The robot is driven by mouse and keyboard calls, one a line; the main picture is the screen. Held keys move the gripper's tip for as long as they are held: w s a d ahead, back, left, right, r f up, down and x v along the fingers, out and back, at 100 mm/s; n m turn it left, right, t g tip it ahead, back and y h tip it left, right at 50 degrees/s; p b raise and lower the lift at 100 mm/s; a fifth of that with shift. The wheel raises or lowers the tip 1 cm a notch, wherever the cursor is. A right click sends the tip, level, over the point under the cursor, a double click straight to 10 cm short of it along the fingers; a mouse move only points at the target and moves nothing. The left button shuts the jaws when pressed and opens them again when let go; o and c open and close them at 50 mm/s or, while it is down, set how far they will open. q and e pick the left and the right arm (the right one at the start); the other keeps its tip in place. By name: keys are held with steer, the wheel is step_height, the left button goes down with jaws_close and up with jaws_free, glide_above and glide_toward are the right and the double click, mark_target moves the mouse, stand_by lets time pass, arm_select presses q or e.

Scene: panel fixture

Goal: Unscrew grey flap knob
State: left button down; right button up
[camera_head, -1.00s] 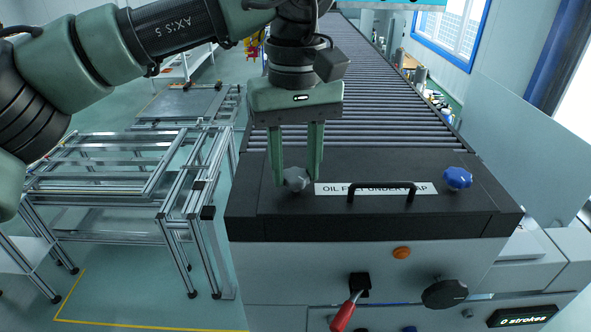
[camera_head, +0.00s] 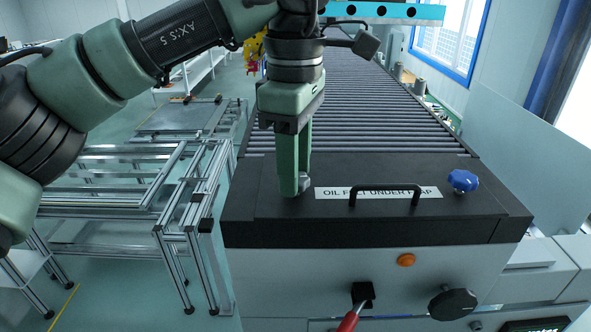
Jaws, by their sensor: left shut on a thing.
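The grey flap knob (camera_head: 304,182) sits on the left part of the black flap (camera_head: 270,212) on top of the machine. Most of it is hidden behind the fingers of my left gripper (camera_head: 294,188). The left gripper points straight down and is shut on the grey knob. It is turned so that one finger largely covers the other. My right gripper is not in view.
A blue knob (camera_head: 463,181) is on the flap's right side. A black handle (camera_head: 385,190) arches over the white "oil" label (camera_head: 330,193). An orange button (camera_head: 406,260), a black front knob (camera_head: 452,303) and a red lever (camera_head: 348,321) are on the front. A roller conveyor (camera_head: 400,122) runs behind.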

arm_select(q)
steer(key=n+b, duration=0.1)
steer(key=n, duration=0.4)
steer(key=shift+n, duration=0.3)
steer(key=n+b, duration=0.1)
steer(key=n, duration=0.3)
steer(key=n+b, duration=0.1)
steer(key=n, duration=0.4)
steer(key=shift+f+b, duration=0.1)
steer(key=shift+b, duration=0.2)
steer(key=n+b, duration=0.1)
steer(key=n, duration=0.3)
steer(key=shift+n, duration=0.3)
steer(key=c, duration=0.9)
jaws_free()
